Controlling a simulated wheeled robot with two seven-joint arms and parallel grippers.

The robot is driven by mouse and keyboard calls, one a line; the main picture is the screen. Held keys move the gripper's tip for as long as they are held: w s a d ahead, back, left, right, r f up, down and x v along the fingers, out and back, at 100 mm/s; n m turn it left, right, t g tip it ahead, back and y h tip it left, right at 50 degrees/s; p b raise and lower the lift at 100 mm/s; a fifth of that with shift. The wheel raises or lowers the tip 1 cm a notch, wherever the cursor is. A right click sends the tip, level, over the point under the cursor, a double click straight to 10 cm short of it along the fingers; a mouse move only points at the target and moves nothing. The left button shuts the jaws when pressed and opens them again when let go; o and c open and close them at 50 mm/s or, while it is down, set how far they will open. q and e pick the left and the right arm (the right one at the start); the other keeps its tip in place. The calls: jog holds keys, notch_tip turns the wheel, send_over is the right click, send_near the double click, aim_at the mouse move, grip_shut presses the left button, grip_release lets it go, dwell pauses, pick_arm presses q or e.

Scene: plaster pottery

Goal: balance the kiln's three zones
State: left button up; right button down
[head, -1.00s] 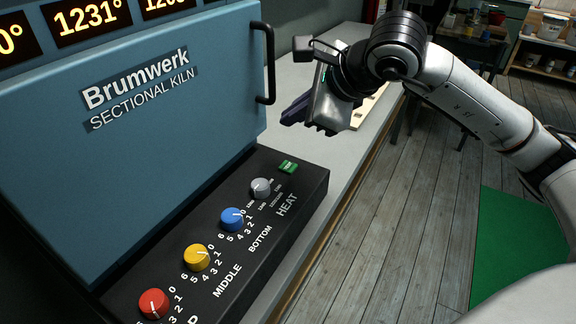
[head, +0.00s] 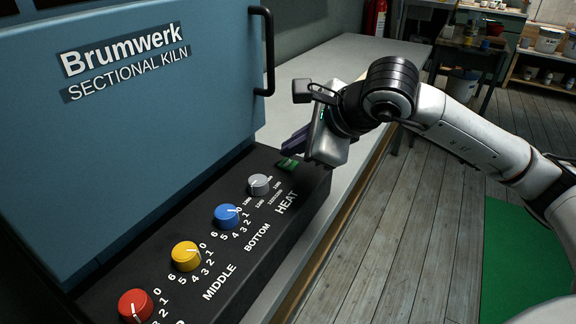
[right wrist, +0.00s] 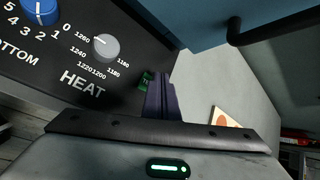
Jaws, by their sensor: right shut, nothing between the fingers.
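The blue kiln (head: 130,130) fills the left of the head view. Its dark control panel (head: 240,262) carries a red knob (head: 136,306), a yellow knob (head: 186,256) labelled MIDDLE, a blue knob (head: 227,216) labelled BOTTOM, and a grey HEAT knob (head: 259,185). A small green button (head: 288,163) sits at the panel's far end. My right gripper (head: 290,148) is shut and empty, its dark purple fingertips just at the green button. In the right wrist view the fingers (right wrist: 158,92) partly cover the button (right wrist: 145,78); I cannot tell whether they touch. My left gripper is out of view.
A black door handle (head: 268,50) stands out from the kiln near the gripper. Most of the kiln's temperature displays are cut off above.

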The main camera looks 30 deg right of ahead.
dwell(0.3)
dwell(0.8)
dwell(0.6)
jog(key=shift+f+b, duration=0.5)
jog(key=shift+b, duration=0.2)
jog(key=shift+f+b, duration=0.25)
jog(key=shift+b, duration=0.05)
dwell(0.4)
jog(key=shift+f, duration=0.1)
dwell(0.4)
